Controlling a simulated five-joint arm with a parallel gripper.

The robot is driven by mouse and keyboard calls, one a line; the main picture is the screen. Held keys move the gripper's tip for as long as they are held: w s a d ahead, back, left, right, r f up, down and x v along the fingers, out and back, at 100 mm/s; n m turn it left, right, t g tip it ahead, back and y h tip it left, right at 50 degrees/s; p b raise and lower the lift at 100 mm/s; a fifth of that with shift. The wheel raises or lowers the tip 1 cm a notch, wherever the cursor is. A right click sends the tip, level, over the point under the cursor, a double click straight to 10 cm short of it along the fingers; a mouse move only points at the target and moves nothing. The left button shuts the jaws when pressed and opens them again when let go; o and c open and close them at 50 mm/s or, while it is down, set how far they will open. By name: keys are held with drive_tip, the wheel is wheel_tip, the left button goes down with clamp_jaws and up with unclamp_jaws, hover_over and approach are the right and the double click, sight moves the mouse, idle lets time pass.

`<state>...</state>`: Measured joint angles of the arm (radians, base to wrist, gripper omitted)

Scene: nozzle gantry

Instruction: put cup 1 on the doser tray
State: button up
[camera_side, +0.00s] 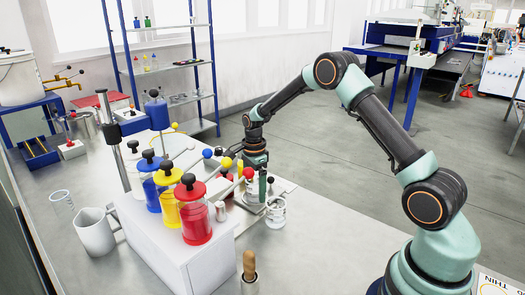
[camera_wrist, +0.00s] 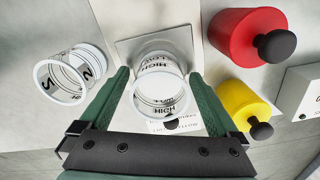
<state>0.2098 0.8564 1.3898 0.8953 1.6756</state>
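A clear cup with a white rim (camera_wrist: 160,95) stands between the fingers of my gripper (camera_wrist: 160,72) in the wrist view. It shows HIGH and LOW marks, but no number that I can read. The square grey doser tray (camera_wrist: 122,45) lies beneath or just behind this cup; contact is unclear. The fingertips lie close along both cup sides, and I cannot tell if they press on it. In the side view my gripper (camera_side: 260,182) points down beside the dispensers and partly hides the cup.
Red (camera_side: 195,222), yellow (camera_side: 165,208) and blue (camera_side: 152,192) dispensers stand close on the white housing (camera_side: 185,265), with ball-ended levers near my gripper. Cup 2 (camera_side: 275,213) stands beside it. A white jug (camera_side: 95,232) is at the left.

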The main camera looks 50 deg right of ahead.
drive_tip(key=s+a+r+n+t, duration=0.1)
drive_tip(key=s+a+r+n, duration=0.15)
drive_tip(key=r, duration=0.75)
drive_tip(key=s+a+r+n, duration=0.1)
drive_tip(key=s+r+n, duration=0.15)
drive_tip(key=r, duration=0.65)
drive_tip(key=s+a+r+n+t, duration=0.1)
drive_tip(key=s+a+n+t, duration=0.1)
drive_tip(key=s+n, duration=0.5)
drive_tip(key=s+a+r+n+t, duration=0.2)
drive_tip(key=s+a+n, duration=0.3)
drive_tip(key=s+n, duration=0.3)
drive_tip(key=shift+s+n+t, duration=0.25)
drive_tip(key=shift+n+t, duration=0.05)
drive_tip(key=shift+n, duration=0.5)
